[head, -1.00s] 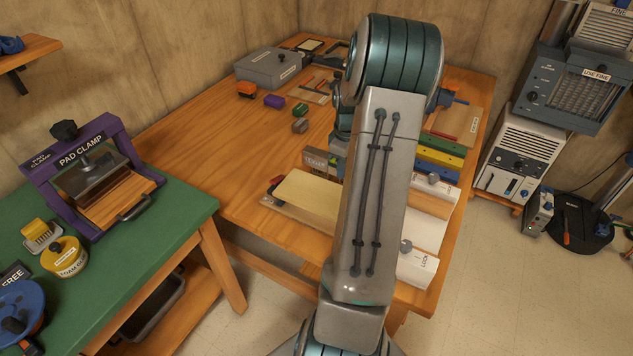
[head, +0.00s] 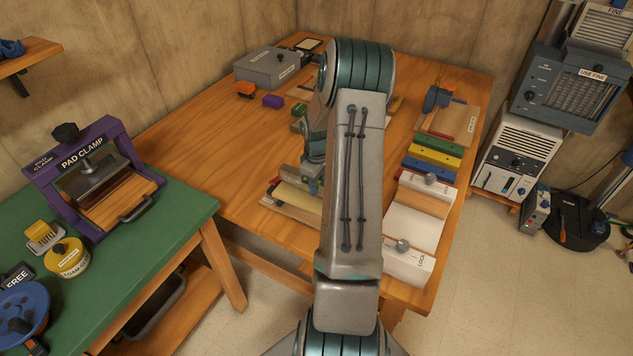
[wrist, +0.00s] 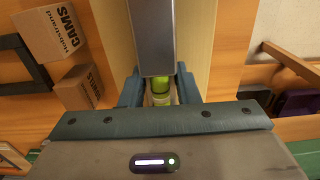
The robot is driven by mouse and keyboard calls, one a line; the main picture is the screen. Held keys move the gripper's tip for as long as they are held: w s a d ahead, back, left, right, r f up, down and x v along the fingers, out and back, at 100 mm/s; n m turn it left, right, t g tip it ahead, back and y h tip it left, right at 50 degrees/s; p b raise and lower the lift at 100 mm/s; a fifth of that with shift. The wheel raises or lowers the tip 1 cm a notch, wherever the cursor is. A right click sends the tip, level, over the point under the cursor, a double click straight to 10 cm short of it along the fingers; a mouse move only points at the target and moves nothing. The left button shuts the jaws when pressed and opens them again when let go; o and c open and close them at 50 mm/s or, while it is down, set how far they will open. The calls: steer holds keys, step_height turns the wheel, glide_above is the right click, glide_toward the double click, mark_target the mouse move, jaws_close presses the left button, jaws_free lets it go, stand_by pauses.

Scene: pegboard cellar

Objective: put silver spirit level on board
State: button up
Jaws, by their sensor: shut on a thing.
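The silver spirit level (wrist: 153,40) is a grey metal bar with a bright green vial near my end, seen in the wrist view. My gripper (wrist: 160,98) is shut on it, with a blue finger on each side. The level is above the pale board (wrist: 196,40), which shows on both sides of it; I cannot tell whether they touch. In the head view the pale board (head: 298,199) lies on the wooden workbench, and my arm hides its right part and much of my gripper.
Cardboard boxes, one marked CAMS (wrist: 52,32), stand beside the pale board in the wrist view. A white clamp fixture (head: 405,224) is at the right bench edge, with coloured bars (head: 432,157) behind it. A purple pad clamp (head: 88,170) stands on the green table.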

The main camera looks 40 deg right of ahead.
steer(key=shift+f+b, duration=0.4)
steer(key=shift+f, duration=0.05)
steer(key=o, duration=1.1)
steer(key=shift+r, duration=0.15)
